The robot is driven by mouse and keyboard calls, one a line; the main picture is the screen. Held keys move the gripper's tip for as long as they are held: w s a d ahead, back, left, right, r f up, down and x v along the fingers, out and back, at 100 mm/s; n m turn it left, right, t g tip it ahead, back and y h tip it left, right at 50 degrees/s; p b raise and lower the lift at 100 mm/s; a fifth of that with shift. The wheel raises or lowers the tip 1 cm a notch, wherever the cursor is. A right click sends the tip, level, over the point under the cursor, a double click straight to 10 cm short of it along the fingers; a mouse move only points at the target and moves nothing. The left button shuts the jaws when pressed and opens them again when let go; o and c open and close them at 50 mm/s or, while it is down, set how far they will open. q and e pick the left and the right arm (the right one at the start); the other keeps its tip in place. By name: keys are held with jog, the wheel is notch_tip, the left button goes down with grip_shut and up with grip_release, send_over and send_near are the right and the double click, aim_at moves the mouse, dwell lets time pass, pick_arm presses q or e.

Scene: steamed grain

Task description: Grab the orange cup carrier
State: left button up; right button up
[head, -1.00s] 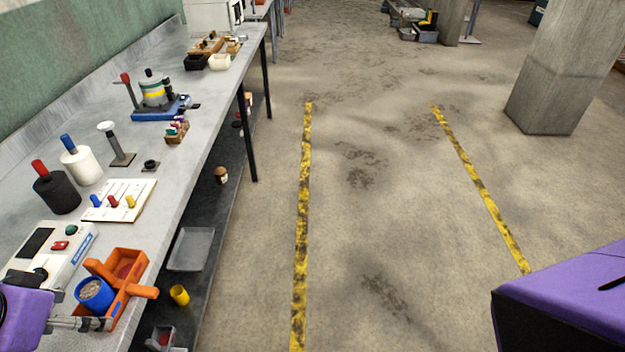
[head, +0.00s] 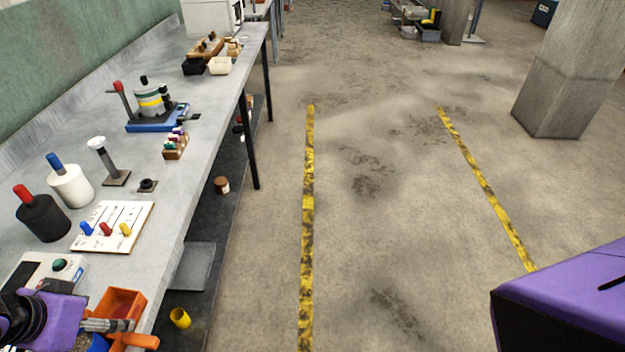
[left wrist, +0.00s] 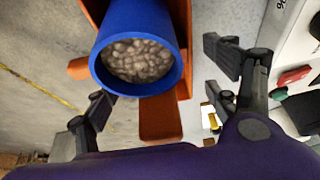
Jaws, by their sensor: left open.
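The orange cup carrier (head: 122,304) sits at the near edge of the grey bench, low left in the head view. Its handle bar sticks out to the right there. A blue cup (head: 99,343) full of grey grains or pebbles stands in it, mostly hidden by my left gripper (head: 108,325). In the left wrist view, the blue cup (left wrist: 104,62) and the orange carrier (left wrist: 160,120) lie between the open fingers of my left gripper (left wrist: 160,82). I cannot tell whether a finger touches the carrier. My right gripper is not in view.
A white device (head: 42,272) stands left of the carrier. A yellow cup (head: 180,318) is on the lower shelf. The floor to the right is open.

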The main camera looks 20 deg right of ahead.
pick_arm(q)
jog(key=shift+x, duration=0.75)
jog(key=c, duration=1.3)
jog(key=shift+r, duration=0.1)
jog(key=shift+c, duration=0.2)
